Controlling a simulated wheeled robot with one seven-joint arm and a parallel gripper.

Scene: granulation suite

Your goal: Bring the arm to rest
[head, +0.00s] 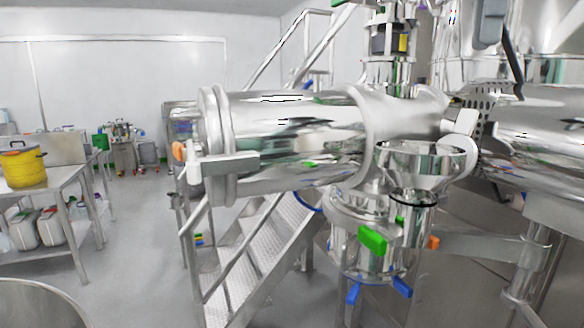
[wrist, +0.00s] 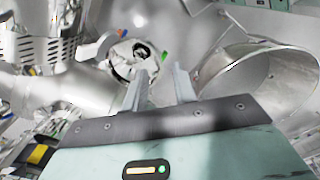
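My gripper (wrist: 161,84) shows in the wrist view, with two grey fingers standing apart from a dark plate on a pale green body. I see nothing held between the fingers. Behind the fingertips is shiny steel equipment with a round fitting (wrist: 128,60) and a dark opening in it. A wide steel vessel rim (wrist: 222,72) curves to the right of the fingers. I cannot tell how far the fingers are from these parts. I cannot make out my gripper in the head view.
In the head view, a large horizontal steel cylinder (head: 290,140) fills the middle. A steel funnel (head: 425,158) and a valve with a green handle (head: 372,240) stand right of it. Metal steps (head: 245,265) lie below. A table (head: 55,187) with a yellow pot (head: 24,168) stands left; floor (head: 135,235) between is clear.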

